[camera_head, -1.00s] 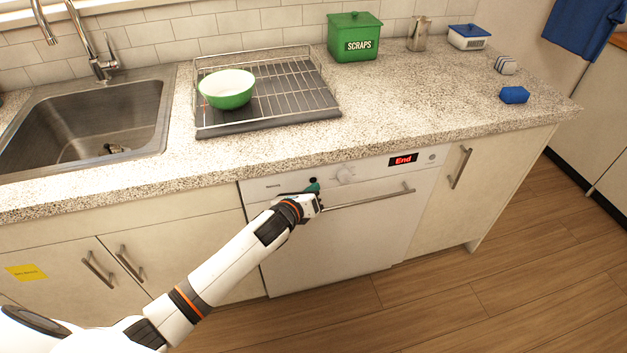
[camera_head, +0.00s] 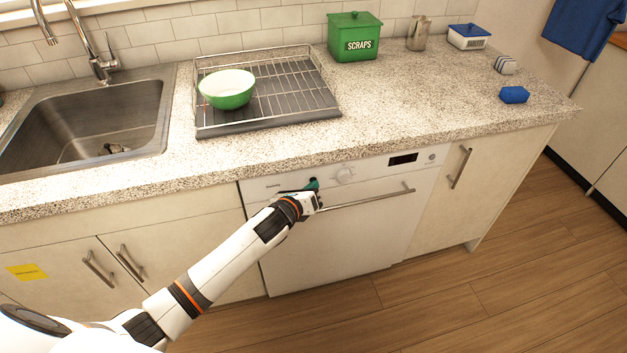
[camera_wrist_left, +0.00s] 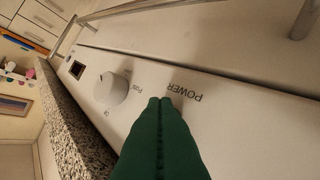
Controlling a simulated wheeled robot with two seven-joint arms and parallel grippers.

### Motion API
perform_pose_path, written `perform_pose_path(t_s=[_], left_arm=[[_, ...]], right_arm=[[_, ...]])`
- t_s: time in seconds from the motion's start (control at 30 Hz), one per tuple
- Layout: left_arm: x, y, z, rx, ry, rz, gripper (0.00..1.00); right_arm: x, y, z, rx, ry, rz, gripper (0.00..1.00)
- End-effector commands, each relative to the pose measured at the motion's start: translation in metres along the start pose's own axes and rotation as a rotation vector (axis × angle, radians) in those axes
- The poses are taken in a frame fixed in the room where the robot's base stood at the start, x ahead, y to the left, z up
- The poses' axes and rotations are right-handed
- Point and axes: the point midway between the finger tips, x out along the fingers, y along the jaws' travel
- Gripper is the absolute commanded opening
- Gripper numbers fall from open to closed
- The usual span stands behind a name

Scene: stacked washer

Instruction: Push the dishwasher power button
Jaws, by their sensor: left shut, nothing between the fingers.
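The white dishwasher (camera_head: 345,235) is built in under the counter, and its door is closed. Its small display (camera_head: 403,160) is dark. My left gripper (camera_head: 313,184) is at the left part of its control panel, just left of the round knob (camera_head: 345,174). In the left wrist view, the green fingers (camera_wrist_left: 160,103) are shut together with nothing between them. Their tips are at the panel beside the printed POWER label (camera_wrist_left: 185,92), with the knob (camera_wrist_left: 112,88) to the left. The power button itself is hidden behind the fingertips. My right gripper is not in view.
The dishwasher's bar handle (camera_head: 370,199) runs just below and right of my gripper. The granite counter edge (camera_head: 330,151) overhangs above the panel. A drying rack (camera_head: 300,85) with a green bowl (camera_head: 228,90) stands on the counter. The floor in front is clear.

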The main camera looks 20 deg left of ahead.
Motion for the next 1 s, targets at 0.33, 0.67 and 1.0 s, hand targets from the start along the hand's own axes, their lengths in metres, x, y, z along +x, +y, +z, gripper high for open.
perform_pose_path(t_s=[0.33,0.67,1.0], left_arm=[[-0.009,0.007,0.005,0.000,0.001,0.001,0.00],[-0.014,0.011,0.008,-0.001,-0.001,0.001,0.00],[-0.038,0.028,0.025,-0.002,-0.001,0.001,0.00]], right_arm=[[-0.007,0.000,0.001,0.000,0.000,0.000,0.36],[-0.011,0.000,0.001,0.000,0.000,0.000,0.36],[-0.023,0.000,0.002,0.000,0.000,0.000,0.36]])
